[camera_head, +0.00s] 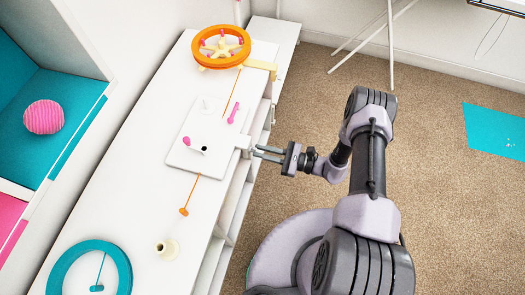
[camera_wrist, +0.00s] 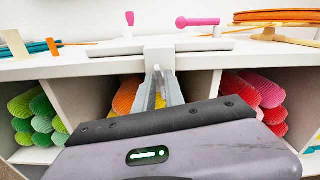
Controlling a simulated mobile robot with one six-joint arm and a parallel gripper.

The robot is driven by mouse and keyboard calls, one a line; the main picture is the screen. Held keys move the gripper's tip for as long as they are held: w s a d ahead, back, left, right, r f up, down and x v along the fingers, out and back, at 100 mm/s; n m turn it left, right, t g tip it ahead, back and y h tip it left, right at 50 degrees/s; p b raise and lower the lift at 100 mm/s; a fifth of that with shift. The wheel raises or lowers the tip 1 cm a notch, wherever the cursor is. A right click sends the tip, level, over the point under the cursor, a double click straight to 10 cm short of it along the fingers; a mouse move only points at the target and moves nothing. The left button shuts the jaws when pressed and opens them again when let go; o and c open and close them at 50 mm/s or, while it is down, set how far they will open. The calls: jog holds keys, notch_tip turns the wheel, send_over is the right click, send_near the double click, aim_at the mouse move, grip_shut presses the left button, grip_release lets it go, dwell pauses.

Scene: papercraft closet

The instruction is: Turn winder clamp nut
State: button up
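The winder is a white board (camera_head: 205,135) on the white cabinet top, with a pink-knobbed crank (camera_head: 188,143) and a pink handle (camera_head: 233,113). Its white clamp (camera_head: 243,142) hooks over the cabinet's front edge; it also shows in the wrist view (camera_wrist: 159,55). I cannot make out the clamp nut. My gripper (camera_head: 256,152) reaches in from the right, its tips at the clamp's lower front. In the wrist view, my fingers (camera_wrist: 163,78) point up to just below the clamp, with a narrow gap between them. Whether they touch or grip anything is unclear.
An orange wheel (camera_head: 221,46) stands at the cabinet's far end. A teal ring (camera_head: 90,270) and a small cream spool (camera_head: 167,248) are nearer. Green (camera_wrist: 38,118), orange (camera_wrist: 127,95) and pink (camera_wrist: 257,98) rolls fill cubbies below the top. Carpet right of my arm is mostly clear.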

grip_shut()
jog(key=m+b, duration=0.2)
jog(key=m, duration=0.4)
jog(key=m+b, duration=0.2)
jog(key=m, duration=0.5)
jog(key=m+b, duration=0.2)
jog(key=m, duration=0.4)
jog(key=shift+w+d+f+m, duration=0.1)
jog(key=shift+w+f+m, duration=0.2)
jog(key=shift+f, duration=0.05)
jog(key=shift+m, duration=0.3)
jog(key=o, duration=0.6)
grip_release()
